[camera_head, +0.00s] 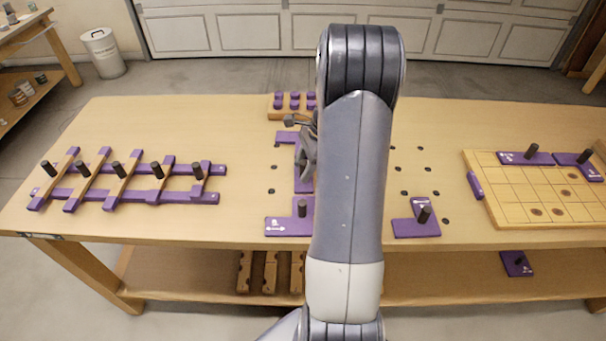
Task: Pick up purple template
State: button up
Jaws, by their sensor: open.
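Several purple pieces could be the purple template, and I cannot tell which one is meant. A flat purple piece with a black knob and white marks (283,227) lies at the bench's front, left of my arm. A similar knobbed piece (414,229) lies right of my arm. My arm hides part of this area. I cannot tell whether the gripper touches anything.
A purple and wooden lattice with black knobs (130,196) covers the bench's left. A gridded wooden board (520,190) with purple pieces is at right. A purple-pegged block (276,114) stands at the back. Another purple piece (516,263) lies on the lower shelf.

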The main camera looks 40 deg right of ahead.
jog(key=shift+c, duration=0.2)
grip_shut()
dwell(0.3)
